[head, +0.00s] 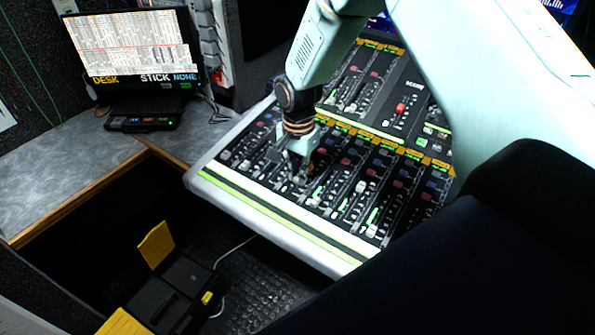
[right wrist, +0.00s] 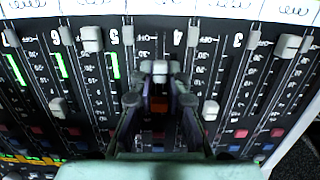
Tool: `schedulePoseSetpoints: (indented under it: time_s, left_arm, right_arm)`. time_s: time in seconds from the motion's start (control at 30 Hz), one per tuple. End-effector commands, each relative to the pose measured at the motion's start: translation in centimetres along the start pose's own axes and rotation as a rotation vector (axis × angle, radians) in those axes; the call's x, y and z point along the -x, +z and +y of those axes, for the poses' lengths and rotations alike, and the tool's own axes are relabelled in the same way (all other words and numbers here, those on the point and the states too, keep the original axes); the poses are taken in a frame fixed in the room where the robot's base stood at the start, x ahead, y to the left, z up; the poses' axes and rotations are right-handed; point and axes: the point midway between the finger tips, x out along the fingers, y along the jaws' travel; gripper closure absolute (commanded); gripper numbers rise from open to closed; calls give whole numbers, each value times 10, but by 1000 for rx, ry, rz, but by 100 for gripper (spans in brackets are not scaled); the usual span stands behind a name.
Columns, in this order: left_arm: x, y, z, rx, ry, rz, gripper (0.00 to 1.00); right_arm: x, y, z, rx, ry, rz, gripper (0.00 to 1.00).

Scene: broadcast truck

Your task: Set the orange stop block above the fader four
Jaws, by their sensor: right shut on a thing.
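My right gripper (right wrist: 160,72) is shut at the panel of the mixing desk (head: 270,205), its fingertips on both sides of a light grey fader cap, the fader four (right wrist: 160,67). The number 4 is printed beside that strip. A dim orange piece, which looks like the orange stop block (right wrist: 158,104), shows between the fingers, further up the same strip than the cap. Fingers partly hide it. In the head view my right gripper (head: 299,172) points down at the fader rows; the block cannot be made out there. My left gripper is not in view.
Neighbouring fader caps (right wrist: 210,109) stand close on both sides. A black case with yellow parts (head: 175,290) lies low in front of the desk.

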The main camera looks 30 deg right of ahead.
Motion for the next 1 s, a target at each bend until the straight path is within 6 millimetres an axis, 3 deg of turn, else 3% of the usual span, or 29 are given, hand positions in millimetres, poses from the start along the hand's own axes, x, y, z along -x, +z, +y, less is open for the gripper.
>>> schedulePoseSetpoints:
  time_s: [0.2,0.47,0.5,0.77,1.0]
  left_arm:
    - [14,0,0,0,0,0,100]
    - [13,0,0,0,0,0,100]
    - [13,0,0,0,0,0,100]
    - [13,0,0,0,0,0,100]
    - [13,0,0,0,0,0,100]
  right_arm:
    - [5,-16,0,-1,-1,1,100]
    - [3,-17,0,0,-1,1,100]
    - [3,-17,0,0,-1,1,85]
    - [3,-17,0,0,-1,1,62]
    - [3,-17,0,0,-1,1,62]
